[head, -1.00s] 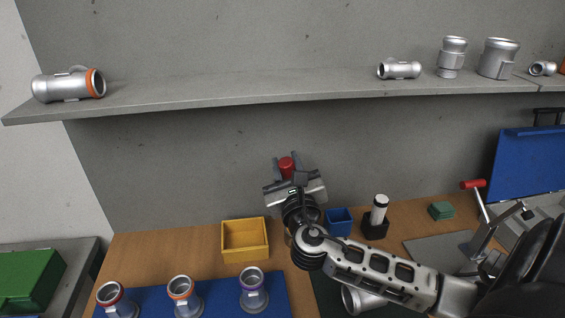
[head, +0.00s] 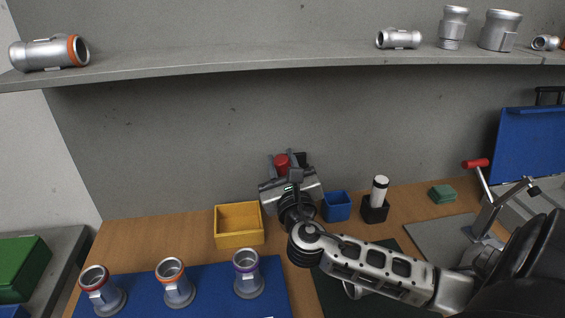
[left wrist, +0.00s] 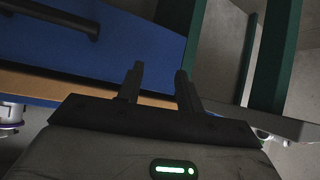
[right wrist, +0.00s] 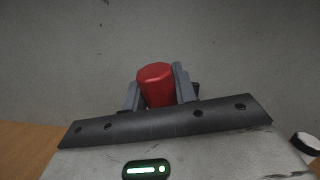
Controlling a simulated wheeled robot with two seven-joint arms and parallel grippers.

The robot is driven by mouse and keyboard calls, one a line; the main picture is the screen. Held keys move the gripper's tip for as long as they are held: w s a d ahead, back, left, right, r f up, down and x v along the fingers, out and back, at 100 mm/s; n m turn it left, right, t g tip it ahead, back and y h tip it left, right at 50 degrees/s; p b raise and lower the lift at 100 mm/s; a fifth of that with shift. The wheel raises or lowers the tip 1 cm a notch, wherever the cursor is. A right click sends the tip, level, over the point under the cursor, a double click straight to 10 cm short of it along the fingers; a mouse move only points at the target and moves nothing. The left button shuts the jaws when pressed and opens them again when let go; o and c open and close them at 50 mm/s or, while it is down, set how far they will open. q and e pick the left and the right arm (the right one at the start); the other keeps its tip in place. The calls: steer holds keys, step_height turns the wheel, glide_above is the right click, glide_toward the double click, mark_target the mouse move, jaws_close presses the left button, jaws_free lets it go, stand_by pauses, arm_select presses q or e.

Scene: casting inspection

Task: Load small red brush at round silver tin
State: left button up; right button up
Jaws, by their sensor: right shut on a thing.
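My right gripper (head: 283,164) is shut on the small red brush (head: 281,161), of which a red, rounded end shows between the fingers. The red part also shows in the right wrist view (right wrist: 156,84), with a finger on each side. It is held in front of the grey wall, above the back of the bench. Its lower part is hidden by the gripper. I cannot make out the round silver tin in any view. My left gripper (left wrist: 160,88) shows only in the left wrist view, open and empty, with a blue surface beyond it.
A yellow bin (head: 218,231), a small blue bin (head: 337,207) and a black holder with a white-topped cylinder (head: 380,185) stand near my right gripper. Several silver castings stand on a blue mat (head: 212,275). A red-handled clamp (head: 476,163) is at right. A shelf (head: 230,58) runs above.

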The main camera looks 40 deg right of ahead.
arm_select(q)
steer(key=shift+w+f+b, duration=0.1)
steer(key=shift+f+b, duration=0.25)
steer(key=shift+f, duration=0.05)
arm_select(e)
steer(key=shift+f, duration=0.5)
arm_select(q)
steer(key=shift+r, duration=0.1)
stand_by(0.8)
arm_select(e)
steer(key=shift+r+p, duration=0.7)
steer(key=shift+p, duration=0.1)
steer(key=shift+r+p, duration=0.35)
steer(key=shift+p, duration=0.05)
step_height(320, 180, up, 2)
steer(key=shift+r+p, duration=0.1)
steer(key=shift+p, duration=1)
steer(key=shift+r+p, duration=0.85)
steer(key=shift+r, duration=0.05)
steer(key=shift+r+p, duration=0.35)
steer(key=shift+r, duration=0.15)
arm_select(q)
steer(key=r, duration=0.1)
steer(key=a+r, duration=0.1)
steer(key=r, duration=0.1)
steer(key=shift+a+r, duration=0.1)
steer(key=shift+r, duration=0.1)
steer(key=shift+s+f, duration=0.1)
steer(key=shift+s, duration=0.2)
